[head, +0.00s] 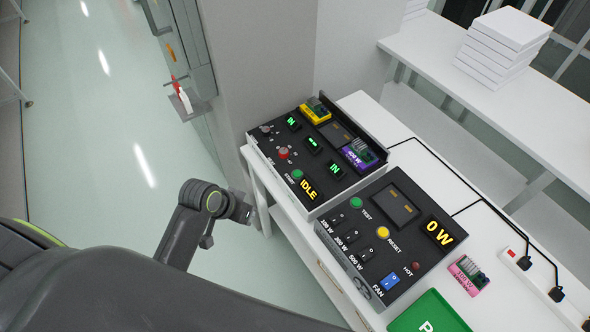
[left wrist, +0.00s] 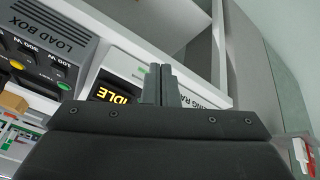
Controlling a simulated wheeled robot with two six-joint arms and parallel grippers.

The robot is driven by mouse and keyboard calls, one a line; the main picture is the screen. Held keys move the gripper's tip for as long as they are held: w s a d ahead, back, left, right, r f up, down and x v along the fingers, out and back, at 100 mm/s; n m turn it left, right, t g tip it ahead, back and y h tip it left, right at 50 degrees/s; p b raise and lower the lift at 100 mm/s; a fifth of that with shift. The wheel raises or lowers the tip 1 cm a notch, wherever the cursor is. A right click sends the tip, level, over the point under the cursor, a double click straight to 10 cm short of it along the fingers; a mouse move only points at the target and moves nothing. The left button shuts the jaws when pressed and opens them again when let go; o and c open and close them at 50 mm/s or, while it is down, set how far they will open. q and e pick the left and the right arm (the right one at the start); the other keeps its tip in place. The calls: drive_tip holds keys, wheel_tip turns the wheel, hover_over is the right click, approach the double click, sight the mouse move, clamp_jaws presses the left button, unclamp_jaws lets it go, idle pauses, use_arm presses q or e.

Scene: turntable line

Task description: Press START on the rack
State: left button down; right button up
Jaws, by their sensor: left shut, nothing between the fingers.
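The rack (head: 318,200) is a white and black box on the white table, with an amber IDLE display (head: 308,188). Its green START button (head: 297,174) sits beside the display, near the front left. In the left wrist view the IDLE display (left wrist: 115,92) is left of my fingertips; I cannot clearly make out the START button there. My left gripper (head: 250,214) is off the table's left edge, apart from the rack. Its fingers (left wrist: 160,70) are together and empty. My right gripper is in neither view.
The load box (head: 437,260) stands right of the rack, with green TEST, yellow RESET, switches and a 0 W display. Yellow (head: 316,110) and purple (head: 358,155) modules sit on the rack. A pink module (head: 468,276), green tray (head: 430,312) and power strip (head: 520,262) lie farther right.

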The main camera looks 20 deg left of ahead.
use_arm(q)
drive_tip(key=w+d+r+h, duration=0.2)
drive_tip(key=w+d+h, duration=0.1)
drive_tip(key=w, duration=0.7)
wheel_tip(320, 180, up, 4)
drive_tip(key=t+h, duration=0.1)
drive_tip(key=h, duration=0.1)
hover_over(294, 174)
drive_tip(key=shift+r+m, duration=0.1)
drive_tip(key=shift+m, duration=0.3)
wheel_tip(294, 174, down, 8)
drive_tip(key=b, duration=0.7)
drive_tip(key=shift+f+b, duration=0.2)
drive_tip(key=shift+b, duration=0.1)
drive_tip(key=shift+f, duration=0.25)
drive_tip(key=shift+f+b, duration=0.3)
drive_tip(key=shift+f, duration=0.05)
